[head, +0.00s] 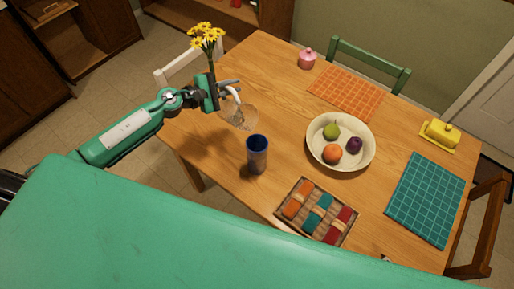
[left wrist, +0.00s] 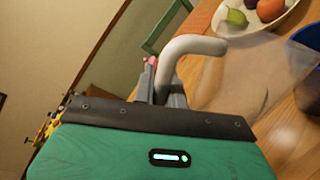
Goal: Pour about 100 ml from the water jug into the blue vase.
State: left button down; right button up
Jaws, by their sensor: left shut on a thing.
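The water jug (head: 241,117) is clear with a pale handle, off the left part of the table. My left gripper (head: 229,90) is shut on its handle, which shows large in the left wrist view (left wrist: 190,46); the clear body (left wrist: 255,85) extends to the right there. I cannot tell the jug's exact tilt or its water level. The blue vase (head: 257,155) stands upright on the table, just below and right of the jug in the head view. My right gripper is not in view.
Yellow flowers (head: 207,37) rise behind my left gripper. A fruit bowl (head: 325,163) is right of the vase, and a tray of rolled cloths (head: 281,207) is at the near edge. A pink pot (head: 307,59), placemats (head: 345,93) and a yellow butter dish (head: 440,134) stand farther off.

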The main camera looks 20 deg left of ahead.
pick_arm(q)
jog(key=shift+w+a+f+n+b, duration=0.2)
jog(key=shift+f+n+b, duration=0.15)
jog(key=shift+b, duration=0.55)
dwell(1.3)
